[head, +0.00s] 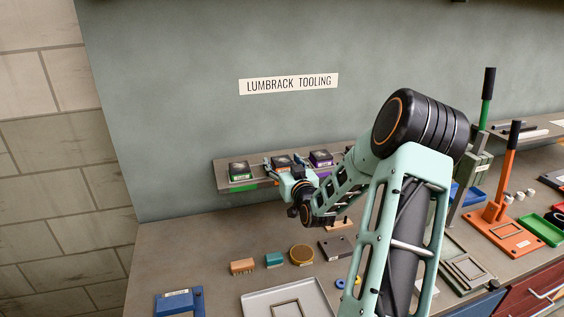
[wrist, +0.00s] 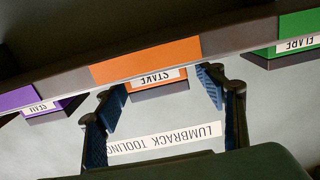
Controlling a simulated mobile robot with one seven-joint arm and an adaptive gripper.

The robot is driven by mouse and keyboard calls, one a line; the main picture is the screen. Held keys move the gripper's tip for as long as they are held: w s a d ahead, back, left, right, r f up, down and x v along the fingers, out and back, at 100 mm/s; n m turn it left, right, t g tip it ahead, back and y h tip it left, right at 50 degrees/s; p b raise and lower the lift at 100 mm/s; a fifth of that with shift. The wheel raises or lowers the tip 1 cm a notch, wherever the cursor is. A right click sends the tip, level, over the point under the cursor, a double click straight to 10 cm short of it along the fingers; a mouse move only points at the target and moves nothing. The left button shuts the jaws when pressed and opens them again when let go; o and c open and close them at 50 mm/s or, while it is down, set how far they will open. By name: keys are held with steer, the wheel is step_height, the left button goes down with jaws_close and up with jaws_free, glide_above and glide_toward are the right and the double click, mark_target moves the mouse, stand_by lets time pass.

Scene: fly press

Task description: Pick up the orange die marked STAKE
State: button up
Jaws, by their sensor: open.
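The orange die marked STAKE (head: 283,161) is on the wall shelf, between a green die and a purple die. In the wrist view, which is upside down, its STAKE label (wrist: 156,77) shows just beyond the shelf's orange front patch. My gripper (wrist: 163,88) is open and empty, with one finger to each side of the die in that view. I cannot tell how far the fingertips are from it. In the head view my gripper (head: 291,181) is at the shelf front by the orange die, partly hiding the shelf.
The purple SEAL die (wrist: 45,107) and the green FLARE die (wrist: 298,45) flank it with gaps. The shelf edge (wrist: 225,41) runs close to my fingers. The bench below holds a grey tray (head: 258,299), a brush (head: 242,267) and a round tin (head: 301,254). Presses stand at the right.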

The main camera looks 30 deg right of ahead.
steer(key=shift+w+d, duration=0.15)
steer(key=shift+w, duration=0.3)
jaws_close()
steer(key=shift+r, duration=0.1)
stand_by(0.3)
